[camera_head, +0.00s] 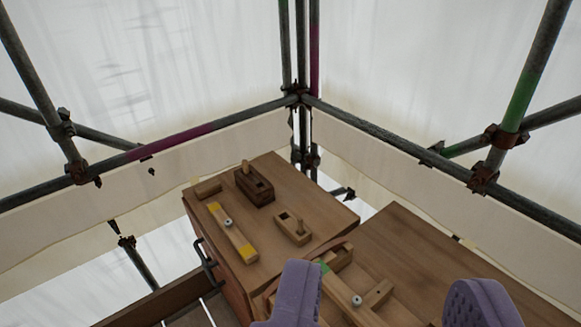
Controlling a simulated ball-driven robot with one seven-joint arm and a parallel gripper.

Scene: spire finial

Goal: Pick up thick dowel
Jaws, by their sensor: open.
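My gripper (388,288) shows as two purple padded fingers at the bottom edge, wide apart with nothing held between them. A short, thick wooden piece (208,189), which may be the thick dowel, lies near the back left corner of the wooden chest top (275,180). A dark brown block (256,188) with a light peg (246,166) is to its right. A lighter block (292,229) with another peg (300,227) sits nearer the front. I cannot tell for certain which piece is the thick dowel. All these pieces lie beyond my fingers, apart from them.
A yellow-ended bar (232,232) with a silver bolt lies on the chest. A jointed wooden piece (357,301) with a green mark shows between my fingers. A wooden surface (430,252) is mostly bare at right. Scaffold poles (200,132) and white sheeting surround the area.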

